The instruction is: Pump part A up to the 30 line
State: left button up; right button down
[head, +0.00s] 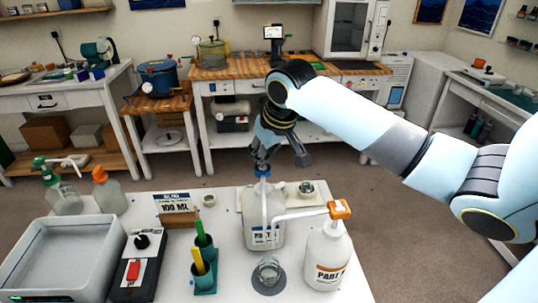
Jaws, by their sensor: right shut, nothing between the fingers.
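A white jug with a blue pump top (263,172) and a label starting "PART" (262,232) stands mid-table; the rest of its label is unclear. A white bottle with an orange pump (328,250) stands to its right, its label also starting "PART" with an unclear letter. A clear cup (268,272) stands on a grey disc in front of the jug; its lines and any liquid are too small to read. My right gripper (263,159) is shut and empty, pointing down at the blue pump top; I cannot tell if it touches. My left gripper is out of view.
A sign reading 100 ML (174,203), a green holder with sticks (204,277), a black box with a red switch (133,270), a grey tray (65,258) and two spray bottles (108,190) fill the left. A small round item on a pad (306,188) sits behind the orange-pump bottle.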

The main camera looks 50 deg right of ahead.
jog(key=shift+f+b, duration=0.65)
jog(key=shift+f, duration=1.1)
jog(key=shift+r+p, duration=1.3)
jog(key=shift+p, duration=0.1)
jog(key=shift+r, duration=0.6)
